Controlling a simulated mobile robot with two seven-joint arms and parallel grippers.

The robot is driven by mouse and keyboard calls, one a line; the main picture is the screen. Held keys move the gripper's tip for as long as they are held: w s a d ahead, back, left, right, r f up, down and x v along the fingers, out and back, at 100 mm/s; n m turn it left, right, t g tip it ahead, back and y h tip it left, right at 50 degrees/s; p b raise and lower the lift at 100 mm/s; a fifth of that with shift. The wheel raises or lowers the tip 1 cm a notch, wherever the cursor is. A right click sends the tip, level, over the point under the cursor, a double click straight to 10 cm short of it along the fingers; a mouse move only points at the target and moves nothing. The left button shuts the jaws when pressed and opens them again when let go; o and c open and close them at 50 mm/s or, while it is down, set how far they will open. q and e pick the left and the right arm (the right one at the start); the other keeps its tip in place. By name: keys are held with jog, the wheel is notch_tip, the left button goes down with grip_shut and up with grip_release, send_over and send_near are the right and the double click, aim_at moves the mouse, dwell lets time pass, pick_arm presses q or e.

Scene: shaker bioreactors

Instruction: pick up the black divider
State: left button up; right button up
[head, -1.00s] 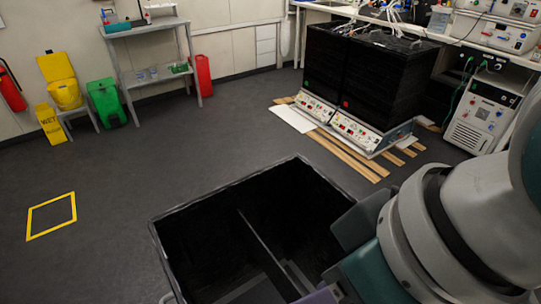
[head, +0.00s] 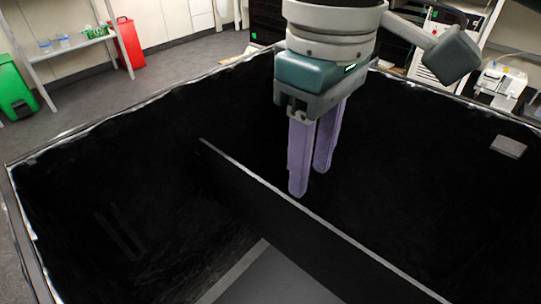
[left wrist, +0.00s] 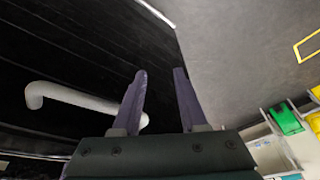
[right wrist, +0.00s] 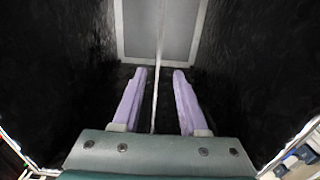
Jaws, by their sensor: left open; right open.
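The black divider (head: 290,222) stands upright inside a large black box (head: 95,165) and runs diagonally across it, with a pale top edge. My right gripper (head: 310,180) hangs open and fingers-down over the box, near the divider's far part. In the right wrist view, the divider's thin top edge (right wrist: 158,50) runs between the two purple fingers of the right gripper (right wrist: 160,72), which hold nothing. My left gripper (left wrist: 160,74) is open and empty in the left wrist view, beside a dark ribbed surface; it is outside the head view.
A grey panel (head: 270,278) lies at the box bottom, left of the divider. The box's pale rim (head: 110,117) surrounds the right gripper's work area. A pale tube (left wrist: 75,97) lies left of the left fingers. Behind stand a shelf, a red bin (head: 127,42) and a green bin (head: 15,90).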

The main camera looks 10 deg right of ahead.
aim_at(315, 216)
jog(key=f+b, duration=0.1)
jog(key=f, duration=0.2)
jog(key=f+b, duration=0.1)
jog(key=f, duration=0.2)
jog(key=s+d+f+b, duration=0.1)
jog(key=f, duration=0.2)
jog(key=shift+d+f, duration=0.1)
jog(key=shift+f, duration=0.3)
grip_shut()
dwell(1.0)
